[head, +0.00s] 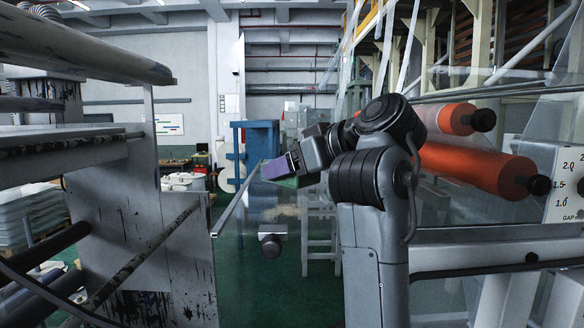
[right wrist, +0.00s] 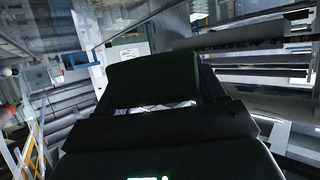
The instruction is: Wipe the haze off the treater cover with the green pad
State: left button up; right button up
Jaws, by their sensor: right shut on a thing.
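The treater cover (head: 245,250) looks like a clear upright panel in the head view, with a bright slanted left edge and a dark knob low on it. A faint pale patch around its upper middle may be haze; I cannot tell its outline. My right gripper (head: 291,163) is shut on the pad (head: 275,168), which shows a purple block with a green underside at the cover's upper part. I cannot tell whether the pad touches the cover. In the right wrist view the pad (right wrist: 153,78) is a dark block between the fingers. My left gripper is out of view.
Orange rolls (head: 470,168) lie right of my right arm. A white gap scale plate (head: 567,185) stands at the far right. A grey machine frame with rollers (head: 120,200) fills the left. A blue cabinet (head: 257,142) stands behind the cover.

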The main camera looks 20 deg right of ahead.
aim_at(291, 224)
jog(key=shift+w+a+f, duration=0.1)
jog(key=shift+f, duration=0.35)
notch_tip(291, 224, down, 2)
jog(key=shift+f, duration=1.5)
jog(key=shift+f+b, duration=0.85)
jog(key=shift+f, duration=0.2)
jog(key=shift+w+r, duration=0.1)
jog(key=shift+r, duration=0.05)
